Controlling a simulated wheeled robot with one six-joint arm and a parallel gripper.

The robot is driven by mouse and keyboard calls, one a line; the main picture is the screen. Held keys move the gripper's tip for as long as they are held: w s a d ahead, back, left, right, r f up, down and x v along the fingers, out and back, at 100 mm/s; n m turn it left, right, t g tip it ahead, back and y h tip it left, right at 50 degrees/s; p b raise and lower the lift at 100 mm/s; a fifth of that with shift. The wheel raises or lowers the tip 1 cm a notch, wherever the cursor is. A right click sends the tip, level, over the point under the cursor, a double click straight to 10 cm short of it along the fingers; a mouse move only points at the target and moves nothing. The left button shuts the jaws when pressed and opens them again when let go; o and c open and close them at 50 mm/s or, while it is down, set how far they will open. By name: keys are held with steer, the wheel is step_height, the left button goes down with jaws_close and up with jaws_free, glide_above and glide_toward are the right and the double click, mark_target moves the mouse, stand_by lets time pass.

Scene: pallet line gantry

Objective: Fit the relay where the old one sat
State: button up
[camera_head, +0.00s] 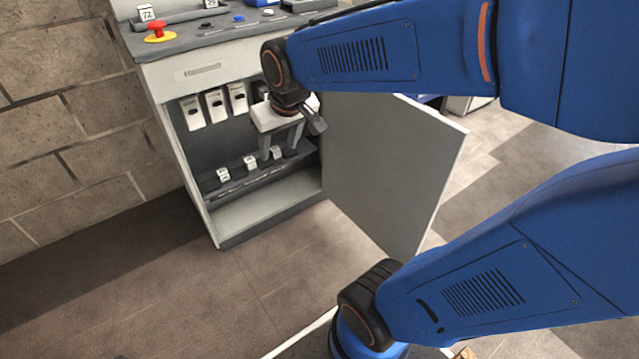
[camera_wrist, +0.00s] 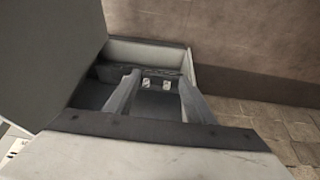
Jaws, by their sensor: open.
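An open cabinet (camera_head: 160,85) stands against the wall. Three white relay-like modules (camera_head: 215,106) hang in a row in its upper part; my wrist covers the right end of that row. Below is a dark rail (camera_head: 238,187) with small white labelled pieces (camera_head: 250,162); I cannot tell whether these are relays or tags. My gripper (camera_head: 280,148) is inside the opening, above the rail's right end, open with nothing seen between its fingers. In the wrist view the gripper (camera_wrist: 158,82) points into the cabinet, and two small white pieces (camera_wrist: 147,84) show beyond the fingers.
The cabinet door (camera_head: 385,175) stands open to the right of my gripper, close to my arm. The worktop (camera_head: 190,38) above carries a red mushroom button (camera_head: 158,28), a white tag (camera_head: 146,12) and small parts. The floor (camera_head: 200,290) in front is clear.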

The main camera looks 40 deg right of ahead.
steer(key=s, duration=1.5)
steer(key=shift+s+d+f, duration=0.3)
steer(key=shift+f, duration=0.1)
